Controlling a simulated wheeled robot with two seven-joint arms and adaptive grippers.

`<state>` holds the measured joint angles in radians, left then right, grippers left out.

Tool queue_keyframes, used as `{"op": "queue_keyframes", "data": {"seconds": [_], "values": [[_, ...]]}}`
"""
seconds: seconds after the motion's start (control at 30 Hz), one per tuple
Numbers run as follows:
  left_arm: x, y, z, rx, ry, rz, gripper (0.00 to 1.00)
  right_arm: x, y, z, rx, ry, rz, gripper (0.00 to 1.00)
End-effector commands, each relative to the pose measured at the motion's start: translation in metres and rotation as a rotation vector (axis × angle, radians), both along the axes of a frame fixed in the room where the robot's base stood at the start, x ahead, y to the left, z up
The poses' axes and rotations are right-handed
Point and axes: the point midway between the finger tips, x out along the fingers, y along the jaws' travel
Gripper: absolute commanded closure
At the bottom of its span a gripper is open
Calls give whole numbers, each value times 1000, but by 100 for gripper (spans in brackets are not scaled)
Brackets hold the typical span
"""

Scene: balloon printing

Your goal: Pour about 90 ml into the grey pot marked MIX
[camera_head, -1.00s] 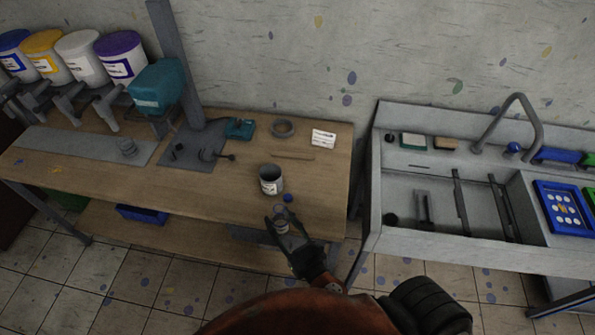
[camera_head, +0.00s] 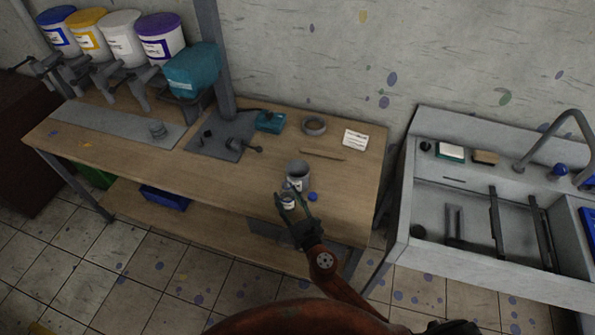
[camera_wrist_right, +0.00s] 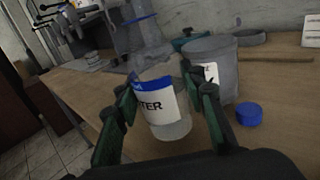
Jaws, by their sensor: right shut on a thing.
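The grey pot (camera_head: 299,178) stands upright and open near the front edge of the workbench. It also shows in the right wrist view (camera_wrist_right: 222,66), with a white label partly hidden by a finger. My right gripper (camera_head: 290,207) is shut on a clear bottle (camera_wrist_right: 165,108) whose white and blue label reads "TER" at its visible end. The bottle is nearly upright, with some liquid visible low inside. It is just in front of the pot in the head view; I cannot tell if they touch. A blue cap (camera_head: 312,197) lies beside the pot. My left gripper is not in view.
A teal dispenser (camera_head: 192,70) and several paint buckets (camera_head: 160,38) line the bench's back left. A tape ring (camera_head: 314,126), a wooden stick (camera_head: 322,154) and a white card (camera_head: 355,139) lie behind the pot. A sink (camera_head: 470,210) stands right.

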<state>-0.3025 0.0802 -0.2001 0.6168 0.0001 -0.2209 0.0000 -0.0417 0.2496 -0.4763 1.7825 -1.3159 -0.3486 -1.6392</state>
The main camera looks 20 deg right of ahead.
Motion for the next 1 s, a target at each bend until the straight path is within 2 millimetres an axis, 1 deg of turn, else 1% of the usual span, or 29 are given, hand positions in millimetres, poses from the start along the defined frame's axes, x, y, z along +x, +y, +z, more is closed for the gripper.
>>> {"op": "queue_keyframes", "data": {"seconds": [0.03,0.1,0.2,0.3,0.43,0.7,1.0], "values": [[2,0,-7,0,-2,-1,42,15,8,-6,-1,-2,12,90],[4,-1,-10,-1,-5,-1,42,29,16,-10,-2,-2,25,90],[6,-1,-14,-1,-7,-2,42,45,24,-12,-4,-2,37,90],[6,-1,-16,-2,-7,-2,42,54,28,-14,-4,-2,44,90],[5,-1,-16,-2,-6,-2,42,59,31,-14,-6,-1,48,90],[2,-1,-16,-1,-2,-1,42,59,31,-14,-4,-1,48,90],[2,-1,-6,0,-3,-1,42,59,29,-10,63,29,46,90]]}}
